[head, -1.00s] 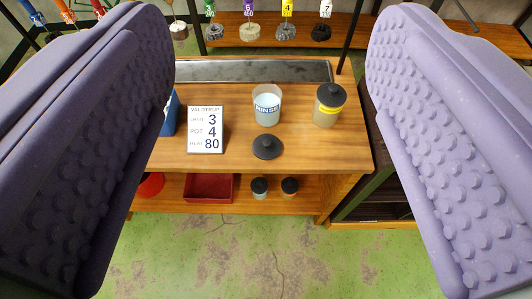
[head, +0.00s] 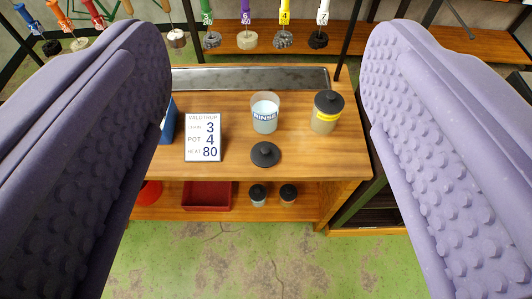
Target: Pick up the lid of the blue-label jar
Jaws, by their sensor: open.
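The rinse jar (head: 265,113), a clear open-topped jar with a blue-and-white RINSE label, stands upright on the wooden bench. A black round lid with a small knob (head: 265,154) lies flat on the bench just in front of it, knob up. A yellow-label jar (head: 325,113) stands to the right with its own black lid on. My gripper (head: 272,40) is open and empty. Its two purple studded fingers frame the left and right of the view, with the lid and rinse jar between them in the picture, apart from both.
A sign reading chain 3, pot 4, heat 80 (head: 203,138) stands left of the lid. A blue object (head: 168,121) is partly hidden by the left finger. A red tray (head: 207,196) and two small lidded jars sit on the lower shelf. Tagged hanging items line the back.

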